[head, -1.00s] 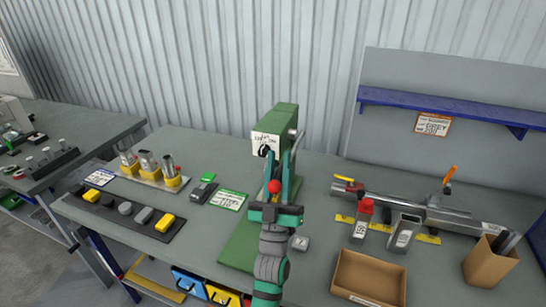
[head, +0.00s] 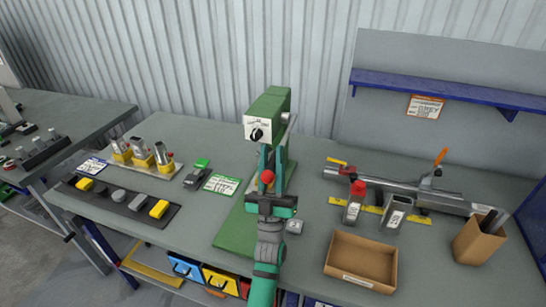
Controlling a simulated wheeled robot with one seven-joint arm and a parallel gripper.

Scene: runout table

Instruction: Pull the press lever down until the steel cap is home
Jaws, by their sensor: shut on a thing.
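The green press (head: 268,107) stands upright at the middle of the table, on a green base plate (head: 236,232). Its lever ends in a red ball knob (head: 267,177), in front of the press column. My gripper (head: 268,190) is at the knob, shut on the press lever near that end. The lever's shaft is mostly hidden by my gripper and arm. The steel cap is hidden from this view behind my arm and the lever, so I cannot tell how it sits.
An open cardboard box (head: 361,263) stands at the front right. A long metal tool (head: 400,187) lies behind it. A black tray (head: 125,205) with several pieces lies left.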

